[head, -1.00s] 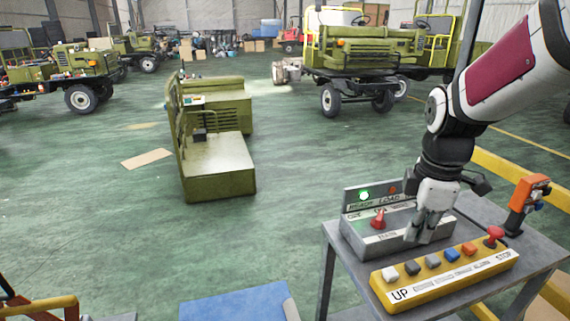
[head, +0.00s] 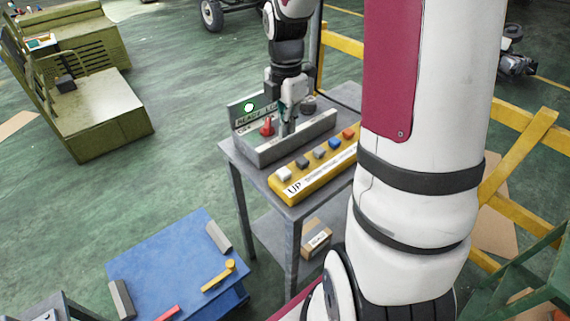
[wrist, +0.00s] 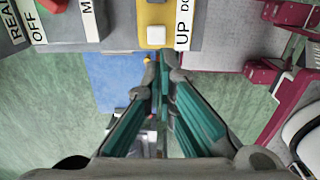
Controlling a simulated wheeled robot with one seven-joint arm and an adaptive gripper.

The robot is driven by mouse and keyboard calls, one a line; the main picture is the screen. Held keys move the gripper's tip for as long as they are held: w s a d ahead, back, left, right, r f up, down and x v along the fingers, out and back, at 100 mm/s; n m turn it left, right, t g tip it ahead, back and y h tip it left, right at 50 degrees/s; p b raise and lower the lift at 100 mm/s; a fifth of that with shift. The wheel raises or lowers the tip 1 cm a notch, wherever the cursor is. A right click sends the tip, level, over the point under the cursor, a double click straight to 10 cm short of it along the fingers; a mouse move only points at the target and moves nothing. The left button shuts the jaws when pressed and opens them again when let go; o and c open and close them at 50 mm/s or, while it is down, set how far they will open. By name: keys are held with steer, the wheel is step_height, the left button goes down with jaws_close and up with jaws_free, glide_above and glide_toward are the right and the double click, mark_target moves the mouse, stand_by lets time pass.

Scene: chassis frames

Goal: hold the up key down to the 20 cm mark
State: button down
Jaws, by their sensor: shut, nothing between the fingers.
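The UP key is the white button (head: 283,174) at the near left end of the yellow key box (head: 300,186), beside the "UP" label. It shows close up in the wrist view (wrist: 156,35). My gripper (head: 287,130) is shut and empty. In the head view it appears in front of the grey switch box, right of its red switch. In the wrist view its fingertips (wrist: 160,63) lie just below the white key in the picture; I see no contact. The blue platform (head: 175,250) stands low at the lower left. No 20 cm mark is legible.
My arm covers the right end of the key box. A carton (head: 316,240) sits on the lower shelf.

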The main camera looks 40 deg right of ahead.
mark_target(286, 173)
step_height(286, 173, down, 13)
steer(key=shift+f+p, duration=0.2)
steer(key=shift+p, duration=0.25)
